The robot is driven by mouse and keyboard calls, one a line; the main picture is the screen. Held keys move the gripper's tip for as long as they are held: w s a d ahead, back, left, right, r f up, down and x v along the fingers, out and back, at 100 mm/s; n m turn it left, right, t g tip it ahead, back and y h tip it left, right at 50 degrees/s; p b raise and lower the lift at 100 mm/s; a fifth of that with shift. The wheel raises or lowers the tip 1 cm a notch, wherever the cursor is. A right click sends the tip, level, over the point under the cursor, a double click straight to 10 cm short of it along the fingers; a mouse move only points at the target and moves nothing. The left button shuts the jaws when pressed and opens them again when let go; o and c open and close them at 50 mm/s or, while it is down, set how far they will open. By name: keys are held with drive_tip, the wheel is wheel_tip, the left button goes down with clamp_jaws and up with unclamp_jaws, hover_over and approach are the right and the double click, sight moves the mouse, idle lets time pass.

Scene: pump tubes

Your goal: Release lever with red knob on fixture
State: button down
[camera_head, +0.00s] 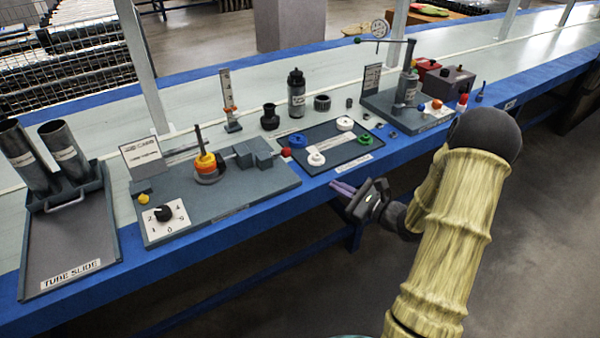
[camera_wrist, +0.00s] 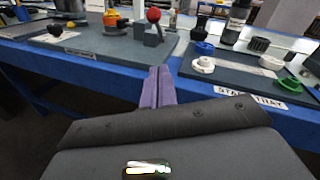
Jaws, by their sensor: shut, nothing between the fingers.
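The fixture (camera_head: 240,190) is a grey plate on the bench at centre left. A red knob (camera_head: 287,152) sits at the right end of its grey clamp block (camera_head: 252,151); the lever arm itself is hard to make out. In the wrist view the red knob (camera_wrist: 153,15) stands above the grey block (camera_wrist: 147,34). An orange and yellow round part (camera_head: 206,163) with a dark upright rod sits left of the block. My gripper (camera_head: 338,187) is in front of the bench's front edge, apart from the knob and to its lower right. Its purple fingers (camera_wrist: 158,88) are together and empty.
A dark tray (camera_head: 345,152) with blue, white and green rings lies right of the fixture. A black bottle (camera_head: 296,93) and a dark cup (camera_head: 270,117) stand behind. A dial plate (camera_head: 163,221) is at the fixture's front left. A tube slide (camera_head: 70,240) stands far left.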

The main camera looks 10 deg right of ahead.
drive_tip(key=shift+r, duration=0.1)
drive_tip(key=b, duration=0.3)
approach(280, 153)
drive_tip(key=shift+w+a+f, duration=0.2)
drive_tip(key=shift+w, duration=0.25)
drive_tip(key=shift+w+a+f, duration=0.15)
drive_tip(key=shift+w+a, duration=0.05)
drive_tip(key=shift+w, duration=0.25)
drive_tip(key=shift+w+a+r, duration=0.25)
drive_tip(key=shift+r, duration=0.1)
drive_tip(key=shift+d+r+p, duration=0.1)
drive_tip(key=shift+r+p, duration=0.05)
drive_tip(key=shift+p, duration=0.2)
